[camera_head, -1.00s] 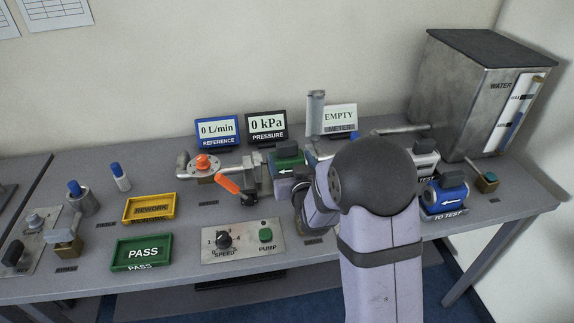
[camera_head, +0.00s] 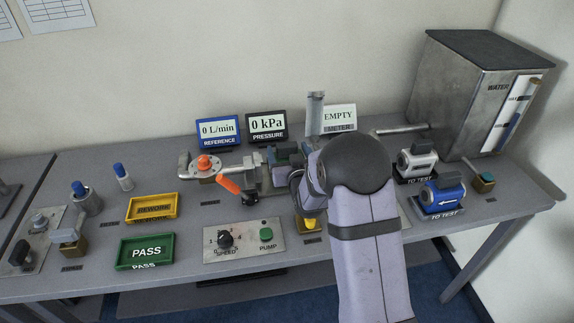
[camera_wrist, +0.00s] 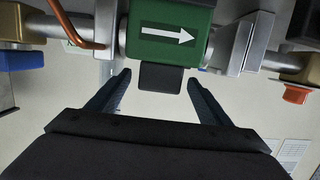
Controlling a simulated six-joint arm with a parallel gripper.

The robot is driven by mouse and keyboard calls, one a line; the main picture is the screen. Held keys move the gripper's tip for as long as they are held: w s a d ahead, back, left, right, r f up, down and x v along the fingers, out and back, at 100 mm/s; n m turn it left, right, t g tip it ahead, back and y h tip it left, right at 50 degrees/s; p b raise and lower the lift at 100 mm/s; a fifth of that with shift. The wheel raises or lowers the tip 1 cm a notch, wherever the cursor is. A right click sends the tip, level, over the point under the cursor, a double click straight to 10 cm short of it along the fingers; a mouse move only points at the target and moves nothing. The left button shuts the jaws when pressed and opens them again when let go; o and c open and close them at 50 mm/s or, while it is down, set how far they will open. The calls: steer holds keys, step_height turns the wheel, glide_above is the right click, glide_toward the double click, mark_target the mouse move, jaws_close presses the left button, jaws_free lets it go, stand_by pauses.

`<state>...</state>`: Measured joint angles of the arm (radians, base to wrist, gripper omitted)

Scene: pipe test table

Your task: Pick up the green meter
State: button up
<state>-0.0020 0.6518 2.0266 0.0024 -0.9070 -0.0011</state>
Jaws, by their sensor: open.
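The green meter (camera_wrist: 168,22) shows at the top middle of the wrist view, with a white arrow on its face and a black block (camera_wrist: 162,77) on its near side. It sits in line between metal pipe fittings. My gripper (camera_wrist: 158,84) is open and empty, its two fingers reaching toward the meter on either side of the black block. The fingertips are just short of the green body; I cannot tell whether they touch anything. In the head view my arm and gripper hide most of the meter.
An orange-handled valve (camera_head: 229,185) stands just left of the meter. White (camera_head: 420,160) and blue (camera_head: 443,198) meters sit in stands at right. The control panel (camera_head: 245,241), PASS tray (camera_head: 146,252) and REWORK tray (camera_head: 152,207) lie in front. Small displays stand behind.

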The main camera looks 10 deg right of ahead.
steer(key=c, duration=1.8)
steer(key=shift+w+r, duration=0.1)
steer(key=shift+r, duration=0.15)
jaws_close()
